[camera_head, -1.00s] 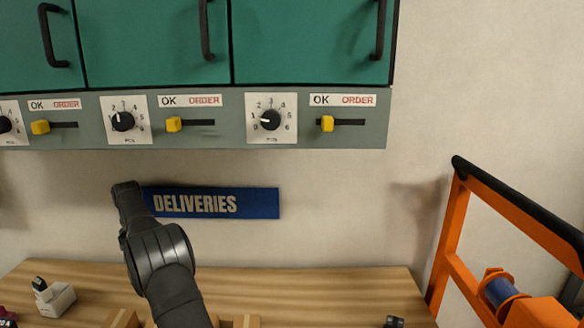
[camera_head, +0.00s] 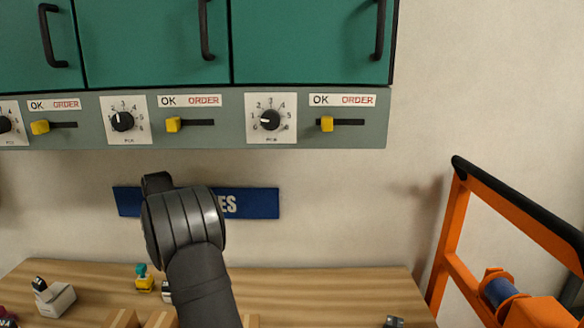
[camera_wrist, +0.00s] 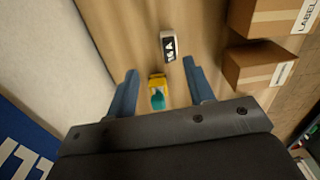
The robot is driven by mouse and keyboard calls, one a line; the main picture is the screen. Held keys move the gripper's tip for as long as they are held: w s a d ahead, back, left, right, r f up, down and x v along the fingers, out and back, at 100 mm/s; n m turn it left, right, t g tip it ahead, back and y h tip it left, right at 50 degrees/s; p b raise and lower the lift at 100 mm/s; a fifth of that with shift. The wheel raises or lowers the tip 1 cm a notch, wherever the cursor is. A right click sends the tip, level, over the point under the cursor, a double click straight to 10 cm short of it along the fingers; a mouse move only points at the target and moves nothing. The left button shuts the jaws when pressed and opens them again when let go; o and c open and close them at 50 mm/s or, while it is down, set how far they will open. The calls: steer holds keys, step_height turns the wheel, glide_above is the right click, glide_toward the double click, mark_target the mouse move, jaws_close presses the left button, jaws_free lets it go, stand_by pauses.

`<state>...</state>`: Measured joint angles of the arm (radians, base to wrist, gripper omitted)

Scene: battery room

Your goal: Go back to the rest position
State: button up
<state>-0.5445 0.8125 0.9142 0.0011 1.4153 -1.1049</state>
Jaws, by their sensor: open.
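My arm rises from the bottom of the head view in front of the blue DELIVERIES sign (camera_head: 258,203) and hides much of its lettering. My gripper (camera_wrist: 158,80) shows in the wrist view, with its two blue fingers apart and nothing between them touching. Past the fingers, a yellow thing with a teal top (camera_wrist: 157,90) stands on the wooden table (camera_wrist: 120,30). The same yellow and teal thing (camera_head: 144,279) shows left of my arm in the head view. The fingers are hidden in the head view.
A white stamp-like thing (camera_head: 54,297) stands at the left. Teal cabinets (camera_head: 150,45) with knobs and yellow sliders hang above. An orange frame (camera_head: 448,240) stands at the right.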

steer(key=s+f+n, duration=0.1)
steer(key=s+f, duration=0.3)
steer(key=s, duration=0.2)
steer(key=a+f, duration=0.1)
steer(key=a, duration=0.2)
steer(key=s+a+f, duration=0.1)
steer(key=a+f, duration=0.1)
steer(key=a, duration=0.1)
steer(key=a+f, duration=0.2)
steer(key=a, duration=0.1)
steer(key=shift+s+a+f, duration=0.1)
steer(key=shift+s+f, duration=0.05)
steer(key=shift+f, duration=0.1)
steer(key=w+d+r, duration=0.2)
steer(key=d+r, duration=0.5)
steer(key=d, duration=0.4)
steer(key=w+a+r+m, duration=0.1)
steer(key=w+r, duration=0.1)
steer(key=w, duration=0.3)
steer(key=shift+w+a+r, duration=0.2)
steer(key=shift+a+r, duration=0.05)
steer(key=shift+a, duration=0.15)
steer(key=shift+s, duration=0.1)
